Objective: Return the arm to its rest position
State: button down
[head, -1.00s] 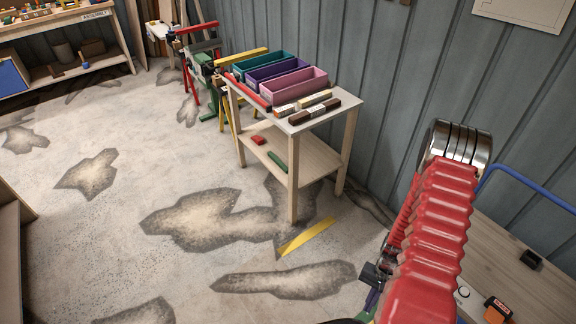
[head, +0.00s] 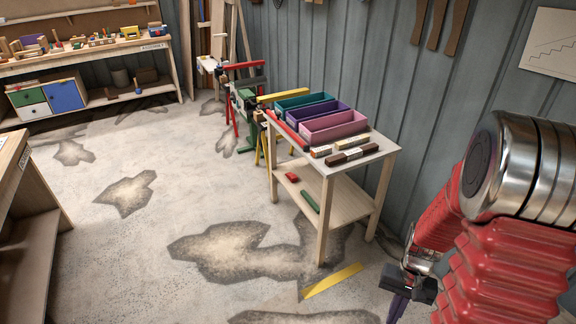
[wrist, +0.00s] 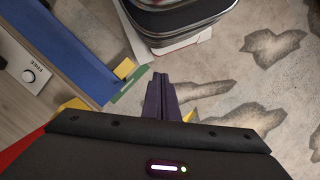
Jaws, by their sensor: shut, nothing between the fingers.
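My arm is red and ribbed with a banded silver joint, and fills the right side of the head view. My gripper (head: 398,303) hangs below it at the lower right, with a dark body and purple fingers pointing down. In the wrist view its fingers (wrist: 160,98) are together, with nothing between them. The fingertips appear to be over the pale floor (wrist: 205,70), clear of any object.
A small wooden table (head: 385,150) bears teal (head: 300,100), purple (head: 318,117) and pink (head: 335,126) bins. A yellow strip (head: 333,281) lies on the floor. A workbench (head: 90,62) stands at the back left. The middle floor is open.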

jog(key=s+a+r+n+t, duration=0.1)
jog(key=a+r, duration=0.4)
jog(key=r, duration=0.5)
jog(key=s+a+r+n+t+h, duration=0.1)
jog(key=a+r+n+t, duration=0.2)
jog(key=r, duration=0.7)
jog(key=s+a+r+n+t, duration=0.1)
jog(key=a+r+t, duration=0.2)
jog(key=a+r, duration=0.4)
notch_tip(320, 180, up, 3)
jog(key=shift+s+r+n+t, duration=0.15)
jog(key=shift+s+n+t, duration=0.25)
